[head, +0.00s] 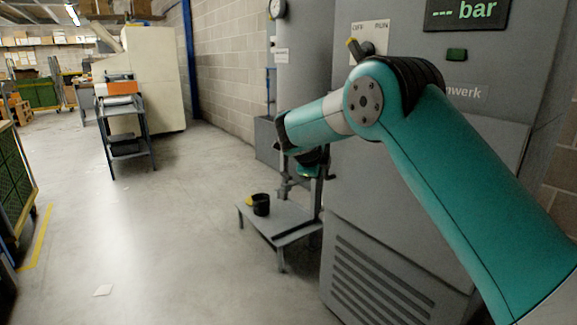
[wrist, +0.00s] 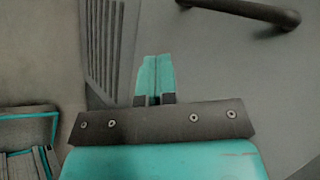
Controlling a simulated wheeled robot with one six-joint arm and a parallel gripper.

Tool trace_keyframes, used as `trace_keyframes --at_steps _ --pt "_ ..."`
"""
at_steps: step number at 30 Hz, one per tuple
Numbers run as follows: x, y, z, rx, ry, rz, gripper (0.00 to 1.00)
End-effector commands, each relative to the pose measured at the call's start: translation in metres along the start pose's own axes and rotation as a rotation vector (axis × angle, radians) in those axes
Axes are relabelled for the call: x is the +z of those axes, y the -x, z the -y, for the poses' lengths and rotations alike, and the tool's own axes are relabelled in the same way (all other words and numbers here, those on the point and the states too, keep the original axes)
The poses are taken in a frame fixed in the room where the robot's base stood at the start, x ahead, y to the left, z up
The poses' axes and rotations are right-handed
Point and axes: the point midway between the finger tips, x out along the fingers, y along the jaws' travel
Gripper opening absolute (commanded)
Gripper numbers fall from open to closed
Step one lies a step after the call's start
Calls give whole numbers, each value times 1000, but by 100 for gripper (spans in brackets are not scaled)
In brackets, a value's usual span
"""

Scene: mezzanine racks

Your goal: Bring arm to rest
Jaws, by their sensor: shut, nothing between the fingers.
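My teal arm reaches in from the right in the head view, bent at the elbow in front of a grey cabinet (head: 420,190). Its forearm points left, and the wrist hangs over a low grey stand. In the wrist view my gripper (wrist: 155,62) is shut, its two teal fingers pressed together with nothing between them. Behind the fingers are a plain grey surface and a vented panel (wrist: 105,45). In the head view the gripper's fingertips are mostly hidden behind the wrist.
A low grey stand (head: 268,222) holds a black cup (head: 261,204) and a small yellow thing (head: 249,201). The cabinet has a lever (head: 356,47) and a display (head: 466,12). A cart (head: 124,125) stands at the back left. The floor at left centre is mostly clear.

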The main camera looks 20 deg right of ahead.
Motion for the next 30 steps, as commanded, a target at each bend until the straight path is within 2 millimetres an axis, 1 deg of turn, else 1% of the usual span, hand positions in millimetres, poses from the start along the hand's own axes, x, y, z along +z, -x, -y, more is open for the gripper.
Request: trace_keyframes --at_steps 3,5,8,10,11,12,14,15,17,18,20,21,24,30 --pt "0 4 0 7 21 6 0" --pt "0 13 -3 27 81 27 0" --pt "-2 45 -14 91 300 104 0" --pt "-8 79 -32 147 538 198 0" --pt "-12 97 -42 169 653 248 0" --pt "-19 120 -57 193 815 323 0" --pt "-33 156 -83 215 1058 445 0" --pt "-44 181 -101 218 1217 532 0" --pt "-62 214 -129 208 1440 664 0" --pt "-74 235 -147 191 1572 749 0" --pt "-92 261 -172 157 1745 866 0" --pt "-103 277 -187 130 1846 941 0" --pt "-130 310 -221 46 2058 1108 0" --pt "-182 362 -282 -167 2380 1408 0"
